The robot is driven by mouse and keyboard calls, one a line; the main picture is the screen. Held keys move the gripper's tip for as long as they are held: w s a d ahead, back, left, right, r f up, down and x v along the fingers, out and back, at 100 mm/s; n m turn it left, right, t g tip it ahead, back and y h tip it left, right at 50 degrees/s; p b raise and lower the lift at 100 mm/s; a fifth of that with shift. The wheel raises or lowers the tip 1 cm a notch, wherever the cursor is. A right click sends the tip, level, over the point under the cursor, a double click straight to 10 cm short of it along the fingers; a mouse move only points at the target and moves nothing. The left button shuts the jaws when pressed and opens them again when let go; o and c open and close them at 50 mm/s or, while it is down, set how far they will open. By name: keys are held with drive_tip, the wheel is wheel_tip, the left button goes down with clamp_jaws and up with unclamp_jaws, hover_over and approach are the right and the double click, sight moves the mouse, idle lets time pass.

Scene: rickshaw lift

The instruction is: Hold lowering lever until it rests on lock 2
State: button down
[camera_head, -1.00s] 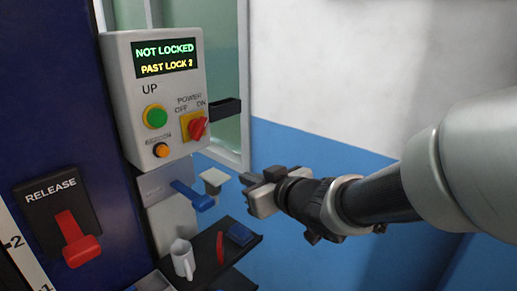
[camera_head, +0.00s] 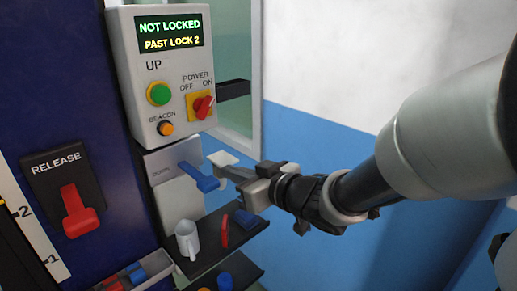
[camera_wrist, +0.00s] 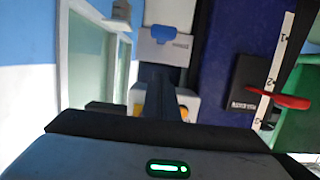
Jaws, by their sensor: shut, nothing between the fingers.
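The blue lowering lever (camera_head: 198,177) sticks out from a pale plate (camera_head: 172,163) below the control box. It also shows upside down near the top of the wrist view (camera_wrist: 164,34). My gripper (camera_head: 228,173) is shut and empty, just right of the lever's free end. I cannot tell whether the fingertips touch it. In the wrist view the dark closed fingers (camera_wrist: 158,90) point toward the lever. The display (camera_head: 170,35) reads "NOT LOCKED" and "PAST LOCK 2". A scale (camera_head: 40,235) at left bears marks 2 and 1; the lock itself is not distinguishable.
The control box (camera_head: 125,50) has a green UP button, an orange beacon button and a red power knob. A red release lever (camera_head: 79,212) sits at left. Open space lies right of the box.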

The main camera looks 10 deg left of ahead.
drive_tip(key=w+a+f+b, duration=0.1)
drive_tip(key=w+a+f, duration=0.4)
drive_tip(key=a+f, duration=0.1)
drive_tip(key=shift+w+a+b, duration=0.2)
drive_tip(key=shift+b, duration=0.1)
drive_tip(key=shift+f, duration=0.2)
